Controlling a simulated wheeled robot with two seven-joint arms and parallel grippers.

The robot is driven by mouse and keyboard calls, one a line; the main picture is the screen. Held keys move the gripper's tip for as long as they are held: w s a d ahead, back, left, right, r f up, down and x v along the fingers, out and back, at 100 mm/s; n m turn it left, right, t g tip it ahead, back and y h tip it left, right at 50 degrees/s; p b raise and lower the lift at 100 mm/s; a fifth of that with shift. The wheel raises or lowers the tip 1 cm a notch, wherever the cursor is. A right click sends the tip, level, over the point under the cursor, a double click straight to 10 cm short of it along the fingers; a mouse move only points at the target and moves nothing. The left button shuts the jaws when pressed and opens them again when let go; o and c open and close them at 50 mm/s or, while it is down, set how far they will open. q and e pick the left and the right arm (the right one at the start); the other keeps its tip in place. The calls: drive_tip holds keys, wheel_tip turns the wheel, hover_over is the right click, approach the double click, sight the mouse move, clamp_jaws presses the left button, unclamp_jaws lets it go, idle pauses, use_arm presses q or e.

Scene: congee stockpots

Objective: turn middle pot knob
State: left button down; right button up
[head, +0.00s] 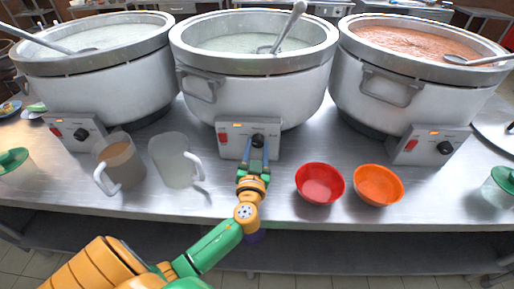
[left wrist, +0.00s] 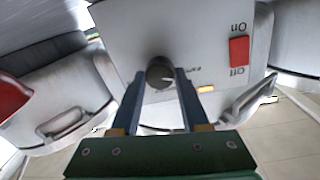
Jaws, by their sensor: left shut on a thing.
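The middle pot (head: 255,75) is a large grey stockpot of pale congee with a ladle in it. Its control box (head: 233,128) has a red switch, a lit orange lamp and a dark round knob (head: 258,139). My left gripper (head: 258,148) reaches up to this knob from below. In the left wrist view the knob (left wrist: 160,73) sits between the two fingertips of my left gripper (left wrist: 161,78), which are shut on it. The red switch (left wrist: 239,50) and orange lamp (left wrist: 206,89) show beside it. My right gripper is not in view.
A left pot (head: 100,70) and a right pot (head: 400,75) flank the middle one. A brown pitcher (head: 120,162) and a clear pitcher (head: 172,160) stand left of my arm. A red bowl (head: 320,183) and an orange bowl (head: 378,185) stand to its right.

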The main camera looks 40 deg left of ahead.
use_arm(q)
drive_tip(key=m, duration=0.9)
drive_tip(key=shift+r+g+p, duration=0.1)
drive_tip(key=shift+g+p, duration=0.2)
drive_tip(key=shift+p, duration=0.05)
drive_tip(key=shift+m+p, duration=0.35)
drive_tip(key=shift+m, duration=1.65)
drive_tip(key=shift+c, duration=2)
unclamp_jaws()
drive_tip(key=shift+w, duration=0.1)
